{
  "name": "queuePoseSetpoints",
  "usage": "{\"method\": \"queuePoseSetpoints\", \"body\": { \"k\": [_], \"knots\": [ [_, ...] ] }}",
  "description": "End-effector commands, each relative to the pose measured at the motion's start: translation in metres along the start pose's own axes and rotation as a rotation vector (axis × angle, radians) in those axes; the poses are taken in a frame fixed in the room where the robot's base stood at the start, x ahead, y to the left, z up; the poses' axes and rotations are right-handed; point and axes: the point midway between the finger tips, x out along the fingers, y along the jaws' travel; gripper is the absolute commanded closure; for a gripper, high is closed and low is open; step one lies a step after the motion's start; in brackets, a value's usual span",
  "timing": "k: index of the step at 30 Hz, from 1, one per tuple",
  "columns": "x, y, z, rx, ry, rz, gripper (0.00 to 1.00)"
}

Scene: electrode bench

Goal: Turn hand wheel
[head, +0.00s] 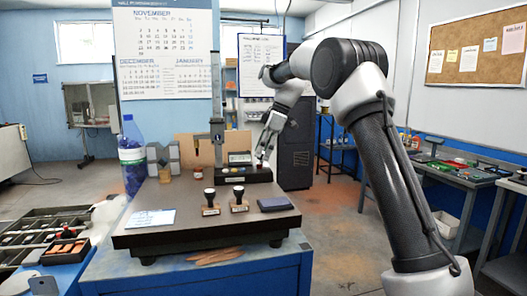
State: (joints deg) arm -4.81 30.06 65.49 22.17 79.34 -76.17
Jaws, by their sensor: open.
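A black instrument (236,174) with a tall upright column (217,125) stands at the back of the dark bench plate (180,236). I cannot clearly make out the hand wheel; the right end of the instrument, where a small reddish part shows, is partly covered by my gripper. My gripper (264,157) points down at that right end. It is open. At this size I cannot tell whether its fingers touch the instrument or stand around any part of it.
Two wooden-based stamps (211,209) and a dark pad (275,204) lie in front. A white-blue card (151,218), grey V-shaped blocks (163,158) and a blue bottle (132,158) are at the left. The plate's front middle is clear.

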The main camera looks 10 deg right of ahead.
Motion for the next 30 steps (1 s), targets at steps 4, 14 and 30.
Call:
{"method": "queuePoseSetpoints", "body": {
  "k": [4, 14, 30],
  "knots": [
    [0.0013, 0.0001, 0.0, 0.0, 0.0, 0.0, 0.48],
    [0.001, 0.0, 0.0, 0.001, 0.0, 0.0, 0.9],
    [0.0003, -0.0012, -0.0001, 0.116, 0.002, 0.049, 0.93]
  ]
}}
